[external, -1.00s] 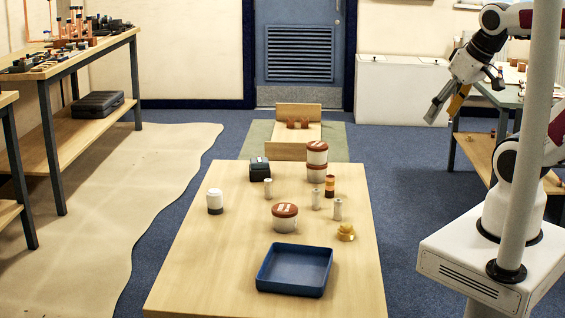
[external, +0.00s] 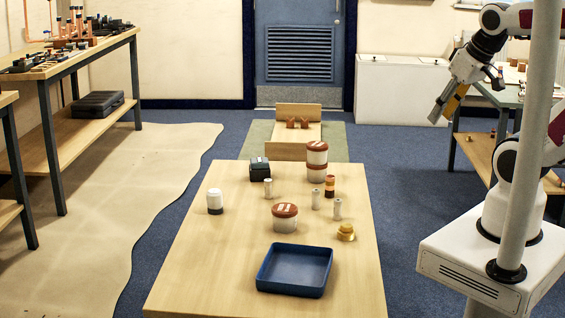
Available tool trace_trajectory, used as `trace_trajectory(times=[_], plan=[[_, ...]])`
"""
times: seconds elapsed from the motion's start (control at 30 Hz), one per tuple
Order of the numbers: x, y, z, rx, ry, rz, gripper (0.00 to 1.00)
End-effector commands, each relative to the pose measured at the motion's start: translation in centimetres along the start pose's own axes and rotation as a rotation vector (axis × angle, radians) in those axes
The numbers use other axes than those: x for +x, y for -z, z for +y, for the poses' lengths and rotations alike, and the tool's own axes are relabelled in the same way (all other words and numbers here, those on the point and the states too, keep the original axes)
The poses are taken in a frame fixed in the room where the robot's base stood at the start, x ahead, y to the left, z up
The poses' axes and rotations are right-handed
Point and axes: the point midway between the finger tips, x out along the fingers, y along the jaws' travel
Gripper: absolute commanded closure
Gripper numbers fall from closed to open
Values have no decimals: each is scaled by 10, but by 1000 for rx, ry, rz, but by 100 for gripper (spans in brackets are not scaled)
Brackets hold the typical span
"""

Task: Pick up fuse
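Several small objects stand on the low wooden table. Three small pale cylinders with metallic-looking ends look like fuses: one at the back left (external: 268,188), one in the middle (external: 316,199) and one to its right (external: 338,209). An orange and dark-red banded cylinder (external: 330,186) stands behind them; I cannot tell whether it is a fuse. My gripper (external: 444,112) hangs in the air to the right, well away from the table and touching none of these. Its grey and yellow parts show small and from the side, so its opening is unclear.
A blue tray (external: 294,270) lies at the table's (external: 205,275) front. Around the fuses are a lidded tub (external: 285,217), stacked tubs (external: 317,161), a white jar (external: 215,201), a black box (external: 260,169) and a brass piece (external: 346,232). The table's front left is clear.

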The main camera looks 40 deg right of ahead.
Motion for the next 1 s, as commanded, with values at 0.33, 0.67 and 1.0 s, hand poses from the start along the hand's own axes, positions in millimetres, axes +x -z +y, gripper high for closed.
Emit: trace_trajectory(times=[0.33, 0.67, 1.0], plan=[[7, -2, -3, -11, 6, -30, 64], [34, -2, -10, -37, 16, -158, 64], [66, 12, -19, -81, 27, -276, 64]])
